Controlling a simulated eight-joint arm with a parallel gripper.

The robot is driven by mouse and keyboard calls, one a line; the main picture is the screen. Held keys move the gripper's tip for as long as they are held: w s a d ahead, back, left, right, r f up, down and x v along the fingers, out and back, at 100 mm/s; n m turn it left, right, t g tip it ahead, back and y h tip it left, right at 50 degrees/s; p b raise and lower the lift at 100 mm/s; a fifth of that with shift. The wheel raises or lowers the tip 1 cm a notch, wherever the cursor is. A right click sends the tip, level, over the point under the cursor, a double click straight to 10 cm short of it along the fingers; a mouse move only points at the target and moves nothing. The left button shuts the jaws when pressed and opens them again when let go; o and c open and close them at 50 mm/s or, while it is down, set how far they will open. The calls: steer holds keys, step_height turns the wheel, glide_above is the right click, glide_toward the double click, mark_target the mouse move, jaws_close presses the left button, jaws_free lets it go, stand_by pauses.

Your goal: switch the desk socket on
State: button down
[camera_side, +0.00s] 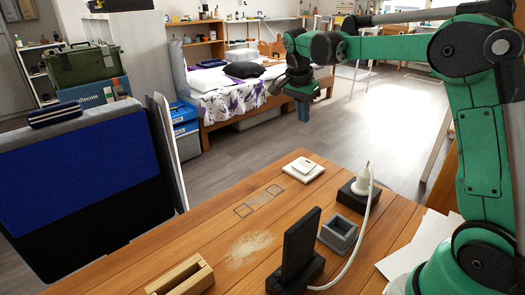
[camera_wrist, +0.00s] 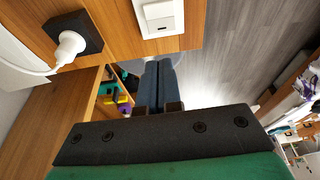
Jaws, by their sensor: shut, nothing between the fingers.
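A black socket block (camera_side: 347,197) with a white plug (camera_side: 364,178) in it sits near the right edge of the wooden desk. The block (camera_wrist: 87,28) and plug (camera_wrist: 71,46) show at the upper left of the wrist view. A white switch plate (camera_side: 303,169) with a raised rocker lies flat by the desk's far edge; it also shows at the top of the wrist view (camera_wrist: 160,18). I cannot tell the rocker's position. My gripper (camera_side: 304,114) is shut and empty, pointing down above and beyond the desk's far edge, apart from both. Its fingers (camera_wrist: 160,75) show in the wrist view.
A white cord (camera_side: 364,232) runs from the plug to a black upright stand (camera_side: 298,247). A grey open box (camera_side: 338,234) and a slotted wooden block (camera_side: 181,279) are on the desk. A blue-black panel (camera_side: 85,190) stands left. Bare floor lies beyond the desk.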

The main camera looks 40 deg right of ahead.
mark_target(308, 163)
steer(key=shift+d, duration=0.15)
steer(key=shift+f, duration=0.1)
steer(key=x, duration=1.4)
steer(key=shift+f, duration=0.15)
stand_by(0.4)
steer(key=shift+a+r, duration=0.2)
steer(key=shift+a, duration=0.55)
steer(key=shift+r, duration=0.1)
step_height(308, 163, up, 14)
